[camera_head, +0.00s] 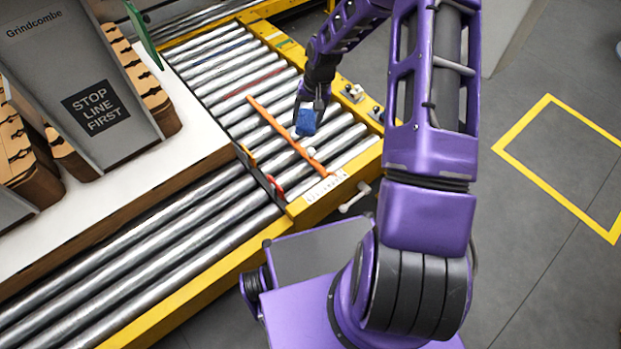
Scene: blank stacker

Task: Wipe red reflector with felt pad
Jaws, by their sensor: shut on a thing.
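My gripper (308,107) is above the rollers near the right side of the conveyor. It appears shut on a blue block-like pad (306,123), which I take for the felt pad. The fingertips are small and partly hidden.
A long orange bar (272,122) lies diagonally across the rollers, close to the pad. The conveyor has yellow side rails (335,198). A white table (150,172) with a grey "STOP LINE FIRST" panel (85,75) stands at left. Grey floor is open at right.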

